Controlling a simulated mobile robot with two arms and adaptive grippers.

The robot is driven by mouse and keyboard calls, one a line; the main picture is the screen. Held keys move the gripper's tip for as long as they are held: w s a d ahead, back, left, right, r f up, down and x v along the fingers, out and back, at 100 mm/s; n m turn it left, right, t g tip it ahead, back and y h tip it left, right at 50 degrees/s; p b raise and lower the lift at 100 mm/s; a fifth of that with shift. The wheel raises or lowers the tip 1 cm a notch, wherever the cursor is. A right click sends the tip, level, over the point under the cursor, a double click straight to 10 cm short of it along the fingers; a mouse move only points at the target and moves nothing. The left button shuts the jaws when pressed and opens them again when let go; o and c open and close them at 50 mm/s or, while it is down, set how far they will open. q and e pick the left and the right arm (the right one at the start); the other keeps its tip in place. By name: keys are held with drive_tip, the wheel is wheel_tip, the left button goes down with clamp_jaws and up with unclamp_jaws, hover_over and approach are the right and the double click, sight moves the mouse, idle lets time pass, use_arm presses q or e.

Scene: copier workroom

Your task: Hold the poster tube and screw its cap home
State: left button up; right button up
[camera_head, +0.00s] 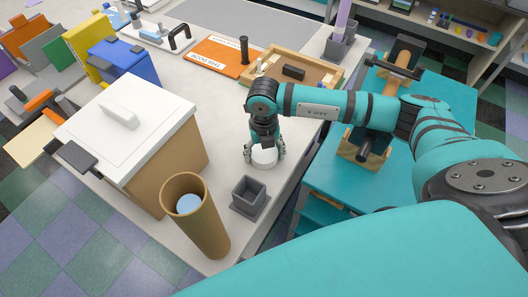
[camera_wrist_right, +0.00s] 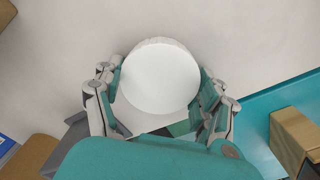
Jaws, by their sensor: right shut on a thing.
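My right gripper (camera_head: 264,152) points down over the pale worktop near its right edge. Its fingers are shut on a round white cap (camera_head: 264,158). In the wrist view the white cap (camera_wrist_right: 161,78) fills the space between the fingers of the right gripper (camera_wrist_right: 160,92). On the teal bench at the right, a tan tube (camera_head: 398,60) lies at a wooden stand with a black clamp; my right arm hides its middle part. A second wooden stand (camera_head: 362,152) shows below the arm. My left gripper is not in view.
A white-lidded brown box (camera_head: 187,160), an open brown cylinder (camera_head: 208,228) and a small grey square cup (camera_head: 249,196) stand near the front.

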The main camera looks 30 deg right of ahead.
sight(264, 152)
wheel_tip(264, 152, up, 9)
drive_tip(key=shift+f+b, duration=0.15)
drive_tip(key=shift+b, duration=0.95)
drive_tip(key=shift+r, duration=0.7)
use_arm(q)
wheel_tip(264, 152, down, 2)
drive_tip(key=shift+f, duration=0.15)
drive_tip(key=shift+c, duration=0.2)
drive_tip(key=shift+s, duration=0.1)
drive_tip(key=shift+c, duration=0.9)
